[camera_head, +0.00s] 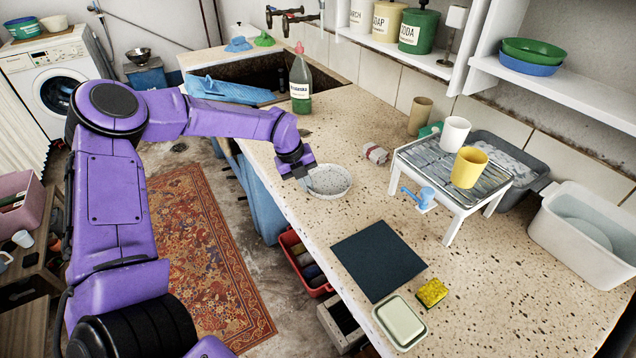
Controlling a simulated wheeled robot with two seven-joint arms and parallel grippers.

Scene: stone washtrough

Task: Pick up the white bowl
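The white bowl (334,182) stands upright on the stone counter, near its front edge, and looks speckled inside. My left gripper (307,182) is at the bowl's left rim, pointing down, with its fingertips at or just over the rim. The fingers are small and partly merge with the bowl, so I cannot tell whether they are open or closed on the rim. The bowl appears to rest on the counter. My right gripper is not in view.
Right of the bowl are a rolled cloth (375,153) and a white rack (450,221) with cups and a blue scoop (423,196). A dark mat (378,259) lies nearer. A labelled bottle (300,84) stands behind by the sink. Counter around the bowl is mostly clear.

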